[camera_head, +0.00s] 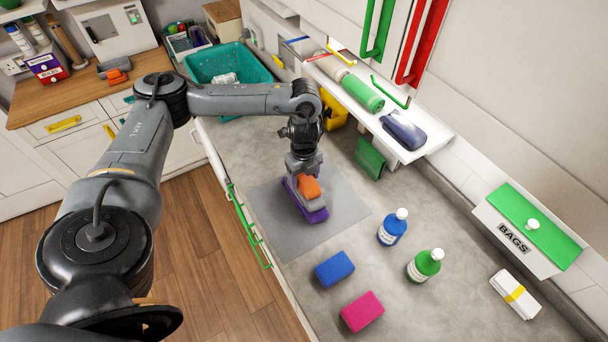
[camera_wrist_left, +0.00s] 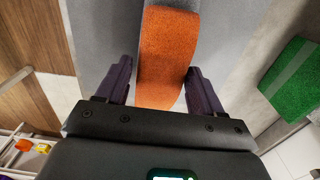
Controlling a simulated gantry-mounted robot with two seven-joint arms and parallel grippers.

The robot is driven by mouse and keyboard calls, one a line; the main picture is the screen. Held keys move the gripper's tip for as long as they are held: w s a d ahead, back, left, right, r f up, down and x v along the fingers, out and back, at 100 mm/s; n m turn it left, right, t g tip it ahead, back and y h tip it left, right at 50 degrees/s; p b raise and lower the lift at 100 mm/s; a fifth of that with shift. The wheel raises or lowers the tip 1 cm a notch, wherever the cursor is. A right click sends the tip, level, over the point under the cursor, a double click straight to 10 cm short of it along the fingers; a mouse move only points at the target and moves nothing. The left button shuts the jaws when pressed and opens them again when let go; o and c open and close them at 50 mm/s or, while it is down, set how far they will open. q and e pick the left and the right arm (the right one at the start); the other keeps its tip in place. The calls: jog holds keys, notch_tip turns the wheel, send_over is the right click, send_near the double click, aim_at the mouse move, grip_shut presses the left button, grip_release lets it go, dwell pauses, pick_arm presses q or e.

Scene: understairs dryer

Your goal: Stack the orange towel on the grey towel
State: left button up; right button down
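The orange towel (camera_head: 309,188) lies on top of the grey towel (camera_head: 313,203). The grey towel rests on a purple towel (camera_head: 304,212) on the grey mat (camera_head: 278,222). My left gripper (camera_head: 304,168) points down just above the far end of this stack. In the left wrist view the orange towel (camera_wrist_left: 166,60) runs between the two fingers of my left gripper (camera_wrist_left: 161,85), with a narrow gap on each side, so the gripper looks open. The grey towel cannot be clearly told from the mat there. My right gripper is not in view.
A blue sponge (camera_head: 334,268), a pink sponge (camera_head: 362,311), a blue bottle (camera_head: 392,228) and a green bottle (camera_head: 424,265) stand nearby on the worktop. A shelf (camera_head: 354,92) with rolled towels is behind the stack. A teal basket (camera_head: 228,66) is at the far left.

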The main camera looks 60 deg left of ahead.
pick_arm(q)
jog(key=shift+o, duration=1.2)
jog(key=shift+r, duration=0.1)
